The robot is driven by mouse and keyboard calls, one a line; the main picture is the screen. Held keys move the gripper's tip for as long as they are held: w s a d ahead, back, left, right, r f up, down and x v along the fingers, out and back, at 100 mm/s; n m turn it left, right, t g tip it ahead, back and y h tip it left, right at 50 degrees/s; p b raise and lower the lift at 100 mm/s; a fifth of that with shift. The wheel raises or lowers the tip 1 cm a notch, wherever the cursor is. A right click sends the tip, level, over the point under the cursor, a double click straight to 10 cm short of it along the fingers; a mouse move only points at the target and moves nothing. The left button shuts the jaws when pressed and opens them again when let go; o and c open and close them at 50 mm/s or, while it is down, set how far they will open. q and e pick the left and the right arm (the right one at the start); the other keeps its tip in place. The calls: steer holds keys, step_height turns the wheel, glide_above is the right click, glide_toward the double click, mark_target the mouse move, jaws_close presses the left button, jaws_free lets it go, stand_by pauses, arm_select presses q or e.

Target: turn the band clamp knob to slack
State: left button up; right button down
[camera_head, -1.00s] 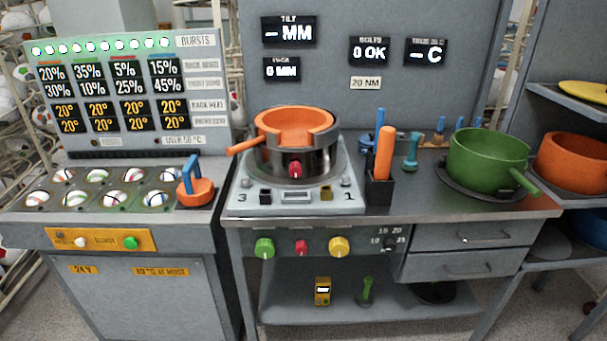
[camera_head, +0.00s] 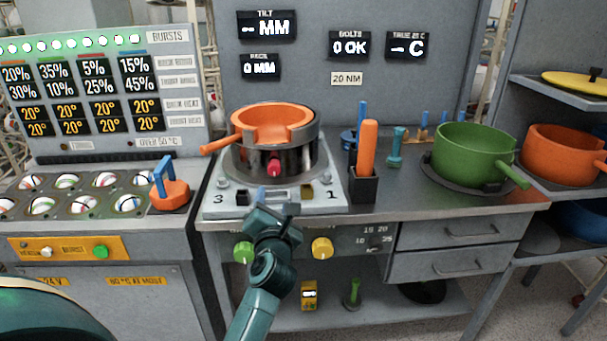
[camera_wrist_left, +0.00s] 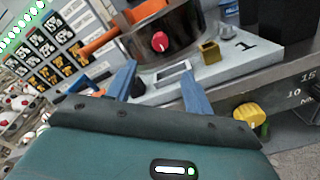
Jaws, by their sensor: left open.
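The band clamp knob is the small red knob (camera_head: 274,166) on the front of the metal band (camera_head: 297,160) around the orange pot (camera_head: 272,122). The red knob also shows in the left wrist view (camera_wrist_left: 160,41), ahead of the gripper and a little above the middle line between the fingers. My left gripper (camera_head: 272,196) is in front of the press base, below the knob and apart from it. In the left wrist view its two blue fingers (camera_wrist_left: 160,85) are spread with nothing between them. My right gripper is not in view.
The press base (camera_head: 220,205) carries a brass block (camera_head: 307,192) and a dark block near its front edge. A black holder (camera_head: 363,186) with an orange handle stands to the right. A green pot (camera_head: 468,150) sits farther right. Panel knobs, one yellow (camera_head: 321,248), lie below.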

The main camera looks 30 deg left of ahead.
mark_target(274, 171)
arm_select(q)
steer(key=x, duration=1.3)
steer(key=shift+w+b, duration=0.1)
steer(key=shift+b, duration=0.3)
steer(key=shift+c, duration=0.4)
steer(key=c, duration=0.9)
